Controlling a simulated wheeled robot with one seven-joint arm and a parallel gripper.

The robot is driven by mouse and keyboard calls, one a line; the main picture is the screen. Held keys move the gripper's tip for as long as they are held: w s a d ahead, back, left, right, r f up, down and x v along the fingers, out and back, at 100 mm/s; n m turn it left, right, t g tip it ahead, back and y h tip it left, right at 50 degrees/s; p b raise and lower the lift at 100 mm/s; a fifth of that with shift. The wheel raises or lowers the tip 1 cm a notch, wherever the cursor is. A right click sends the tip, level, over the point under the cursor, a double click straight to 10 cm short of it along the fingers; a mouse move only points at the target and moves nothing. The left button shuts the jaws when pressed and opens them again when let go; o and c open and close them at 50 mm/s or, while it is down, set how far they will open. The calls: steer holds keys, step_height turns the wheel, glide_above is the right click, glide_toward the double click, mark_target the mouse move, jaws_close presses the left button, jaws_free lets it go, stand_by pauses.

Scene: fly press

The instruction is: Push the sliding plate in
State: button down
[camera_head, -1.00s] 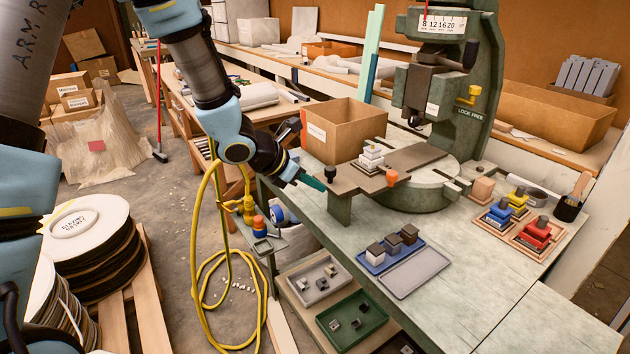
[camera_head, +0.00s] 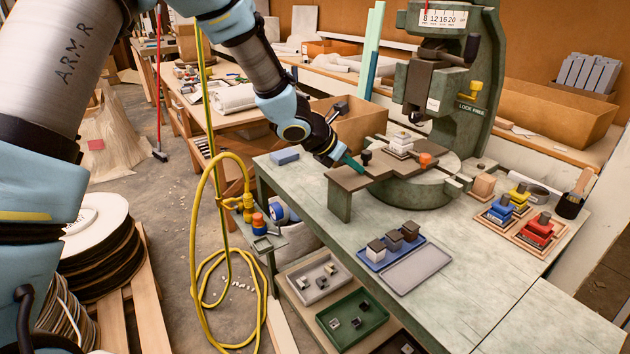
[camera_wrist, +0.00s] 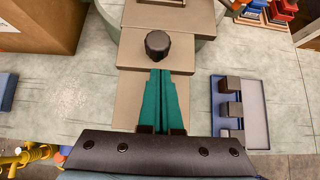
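The sliding plate (camera_head: 378,169) is a flat brown-grey plate at the press, with a black knob (camera_head: 366,155) at its near-left part and a stack of pale blocks (camera_head: 401,144) on it. In the wrist view the knob (camera_wrist: 158,44) stands just ahead of my fingertips. My gripper (camera_head: 355,167) has teal fingers. In the wrist view my gripper (camera_wrist: 160,76) has its two fingers side by side, shut with nothing between them. The fingertips are at the knob's outer side, very close; I cannot tell if they touch.
The green press (camera_head: 470,100) rises behind the plate. An open cardboard box (camera_head: 350,122) stands left of it. A blue tray (camera_head: 376,266) with several blocks and an empty grey tray (camera_head: 419,267) lie in front. An orange knob (camera_head: 426,160) is right of the blocks.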

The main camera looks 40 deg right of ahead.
mark_target(369, 153)
steer(key=d, duration=0.3)
steer(key=d+p, duration=0.1)
steer(key=d, duration=0.2)
steer(key=shift+s, duration=0.2)
steer(key=shift+d+r, duration=0.1)
steer(key=shift+d, duration=0.1)
